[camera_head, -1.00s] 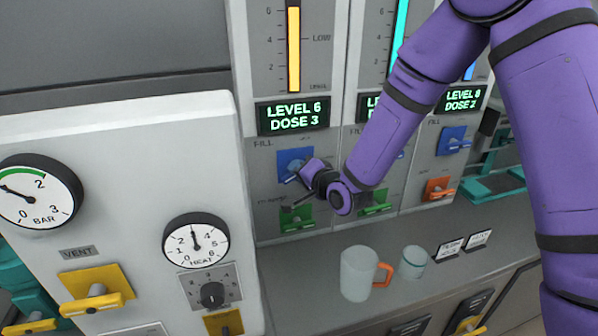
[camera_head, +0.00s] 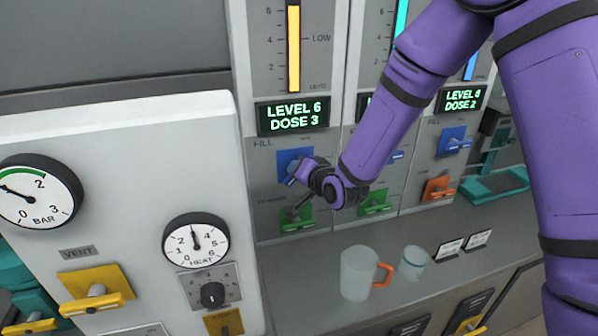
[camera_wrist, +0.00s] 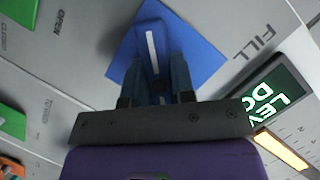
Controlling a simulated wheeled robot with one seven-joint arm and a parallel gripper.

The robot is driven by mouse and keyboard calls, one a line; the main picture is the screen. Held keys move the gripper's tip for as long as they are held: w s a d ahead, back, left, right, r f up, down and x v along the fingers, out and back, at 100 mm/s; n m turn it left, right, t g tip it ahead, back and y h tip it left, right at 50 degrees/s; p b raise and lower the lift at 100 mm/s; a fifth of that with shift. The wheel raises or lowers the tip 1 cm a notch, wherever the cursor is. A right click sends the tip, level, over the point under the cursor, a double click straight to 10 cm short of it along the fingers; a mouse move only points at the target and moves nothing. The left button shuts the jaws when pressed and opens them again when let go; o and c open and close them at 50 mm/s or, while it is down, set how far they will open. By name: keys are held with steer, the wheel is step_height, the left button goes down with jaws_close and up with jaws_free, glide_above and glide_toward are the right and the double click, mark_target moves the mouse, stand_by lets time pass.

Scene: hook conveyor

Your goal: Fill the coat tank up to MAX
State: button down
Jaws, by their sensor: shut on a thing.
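A blue FILL valve plate (camera_head: 287,160) sits on the left tank column, below a green-lit display (camera_head: 292,117) reading LEVEL 6, DOSE 3. Above it, a yellow level bar (camera_head: 293,50) passes a LOW mark. My gripper (camera_head: 297,174) is at this valve, shut on its blue handle. In the wrist view the blue plate (camera_wrist: 203,48) lies behind my gripper (camera_wrist: 157,82), with the handle between the fingers. The handle is partly hidden by the fingers. I cannot read which tank is the coat tank, and no MAX mark shows.
A green valve (camera_head: 297,217) is just below. The middle and right columns carry more valves, including an orange one (camera_head: 438,188). A clear mug (camera_head: 358,272) with an orange handle and a smaller cup (camera_head: 413,262) stand on the counter. A gauge panel (camera_head: 150,150) juts out at left.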

steer(key=c, duration=1)
jaws_free()
steer(key=shift+o, duration=0.2)
steer(key=v, duration=1)
steer(key=shift+s+d, duration=0.25)
steer(key=shift+s, duration=0.05)
steer(key=shift+r, duration=0.1)
